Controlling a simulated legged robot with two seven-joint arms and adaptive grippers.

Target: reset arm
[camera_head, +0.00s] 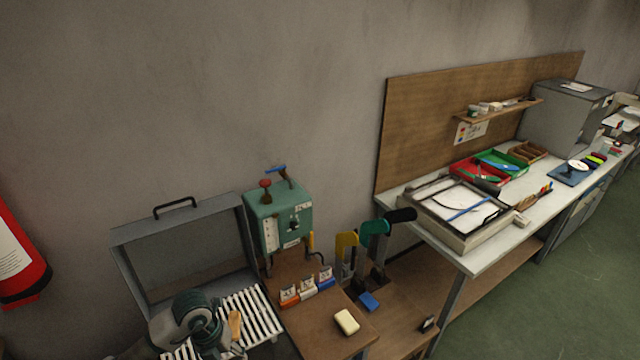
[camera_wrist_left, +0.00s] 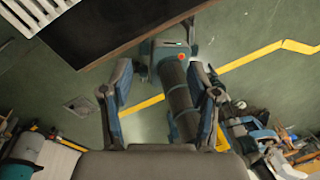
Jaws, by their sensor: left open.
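My left gripper (camera_wrist_left: 160,75) shows in the left wrist view with its two fingers spread apart. It is open, with nothing held between the fingers; the green floor shows below them. In the head view a rounded grey and dark green part of my left arm shows at the bottom left, in front of a white slatted rack (camera_head: 255,312). The fingers cannot be made out there. My right gripper is in neither view.
An open grey metal box (camera_head: 185,250) stands behind the rack. A green machine (camera_head: 280,218) and a wooden table (camera_head: 318,325) are to its right. A long workbench (camera_head: 490,248) with trays runs along the wall. A red extinguisher (camera_head: 15,255) is at far left. Floor is free at right.

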